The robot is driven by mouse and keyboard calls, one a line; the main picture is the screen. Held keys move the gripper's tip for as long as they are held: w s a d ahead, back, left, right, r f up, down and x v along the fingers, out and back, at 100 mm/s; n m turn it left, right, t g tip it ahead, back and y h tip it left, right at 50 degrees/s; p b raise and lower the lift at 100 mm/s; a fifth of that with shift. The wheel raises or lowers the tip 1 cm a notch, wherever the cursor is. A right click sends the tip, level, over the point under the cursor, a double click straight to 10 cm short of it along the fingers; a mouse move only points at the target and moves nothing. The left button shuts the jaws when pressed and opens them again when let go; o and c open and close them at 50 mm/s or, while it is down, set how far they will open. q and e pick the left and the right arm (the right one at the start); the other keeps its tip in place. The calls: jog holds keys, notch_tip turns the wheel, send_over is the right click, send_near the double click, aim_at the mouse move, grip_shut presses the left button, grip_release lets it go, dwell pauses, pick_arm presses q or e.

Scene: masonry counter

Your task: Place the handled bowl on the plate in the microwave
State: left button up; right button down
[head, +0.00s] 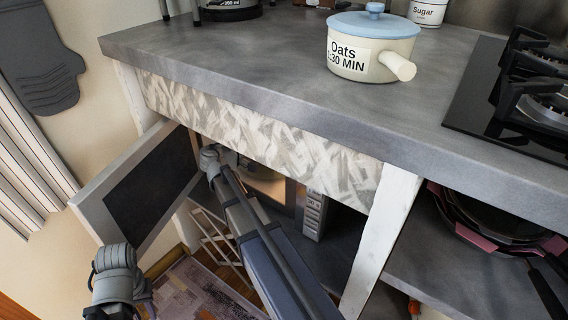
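The handled bowl (350,64) is cream with a blue knobbed lid, a stubby handle at its right and a label reading "Oats 1:30 MIN". It stands upright on the counter, apart from both my arms. The microwave (313,214) is below the counter with its door (150,185) swung open to the left. A pale, lit surface shows inside, partly hidden by my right arm; I cannot tell whether it is the plate. My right arm reaches up to the microwave opening, its fingers hidden. My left arm shows only joints at the lower left, with no fingers visible.
The grey counter (260,70) overhangs the microwave. A black gas hob (520,100) is at the right, with a sugar jar (428,12) behind. Stacked pans (500,225) fill the lower right shelf. A white post (382,240) separates the bays. The counter's middle is clear.

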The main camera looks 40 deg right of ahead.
jog(key=shift+f, duration=0.15)
notch_tip(320, 180, down, 4)
jog(key=b, duration=0.3)
jog(key=shift+r+b, duration=0.25)
jog(key=shift+b, duration=0.1)
jog(key=shift+w+d+f, duration=0.1)
jog(key=shift+d+f, duration=0.05)
jog(key=shift+f, duration=0.1)
jog(key=shift+r, duration=0.15)
jog(key=c, duration=0.7)
grip_release()
